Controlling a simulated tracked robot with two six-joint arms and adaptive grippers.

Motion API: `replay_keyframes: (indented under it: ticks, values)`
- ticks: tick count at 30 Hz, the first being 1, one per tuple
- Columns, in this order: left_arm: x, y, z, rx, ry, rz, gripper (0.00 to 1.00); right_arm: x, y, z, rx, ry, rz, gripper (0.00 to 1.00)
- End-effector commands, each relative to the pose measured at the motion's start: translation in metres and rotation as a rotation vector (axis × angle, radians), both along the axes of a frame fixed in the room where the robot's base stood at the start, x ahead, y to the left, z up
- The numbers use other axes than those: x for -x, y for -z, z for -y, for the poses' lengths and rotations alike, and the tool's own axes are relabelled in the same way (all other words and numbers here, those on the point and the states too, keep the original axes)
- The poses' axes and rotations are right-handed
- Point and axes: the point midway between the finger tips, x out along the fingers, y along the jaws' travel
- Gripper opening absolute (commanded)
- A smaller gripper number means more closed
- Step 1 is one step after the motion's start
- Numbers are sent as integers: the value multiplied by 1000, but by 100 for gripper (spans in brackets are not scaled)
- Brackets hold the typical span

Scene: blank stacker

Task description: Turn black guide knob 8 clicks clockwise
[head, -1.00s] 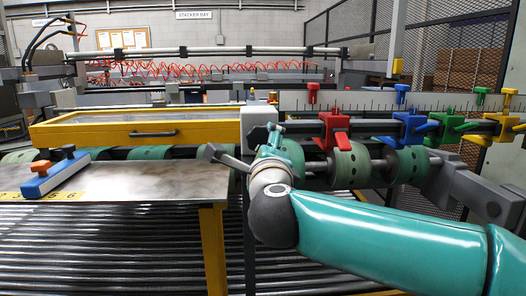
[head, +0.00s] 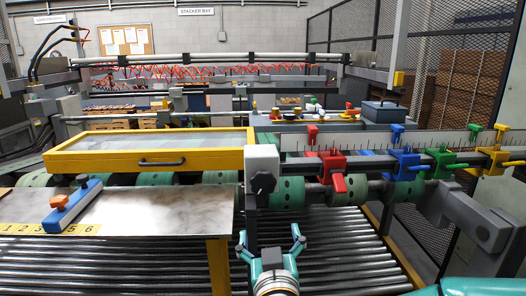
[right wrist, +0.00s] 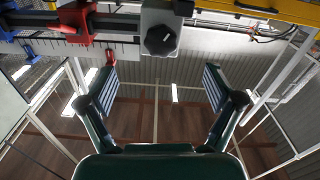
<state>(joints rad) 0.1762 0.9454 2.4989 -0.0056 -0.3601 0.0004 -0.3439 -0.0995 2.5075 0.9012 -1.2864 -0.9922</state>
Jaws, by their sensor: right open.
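The black guide knob (head: 263,182) sits on the front of a grey box (head: 262,158) at the right end of the yellow-framed cover. In the right wrist view the knob (right wrist: 160,41) shows at the top middle, with its lobed face toward the camera. My right gripper (head: 270,238) is open and empty, below the knob in the head view, over the rollers. In the right wrist view its two fingers (right wrist: 160,85) are spread wide apart, and the knob lies beyond them, untouched. My left gripper is not in view.
Red (head: 333,170), blue (head: 404,165) and other coloured clamps line a rail right of the knob. A metal plate (head: 150,210) with a blue stop (head: 72,205) lies to the left. Rollers (head: 330,250) fill the space below. A yellow post (head: 217,265) stands left of my gripper.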

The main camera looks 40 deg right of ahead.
Motion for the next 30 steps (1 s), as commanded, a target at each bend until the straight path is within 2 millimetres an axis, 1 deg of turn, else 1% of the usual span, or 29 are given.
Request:
replay_keyframes:
  ticks: [1, 3, 8, 13, 17, 30]
  values:
    - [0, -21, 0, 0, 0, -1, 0, 2, -17, -2, 3, -7, -12, 91]
    - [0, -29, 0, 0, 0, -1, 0, 2, -24, -3, 3, -10, -13, 91]
    - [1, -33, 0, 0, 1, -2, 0, -1, -29, -2, 0, -10, -11, 91]
    - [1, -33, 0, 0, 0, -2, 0, -13, -28, 6, -2, -6, -10, 91]
    - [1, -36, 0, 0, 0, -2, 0, -32, -28, 18, -1, -5, -12, 91]
    - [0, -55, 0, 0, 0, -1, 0, -111, -29, 67, -2, -7, -11, 91]
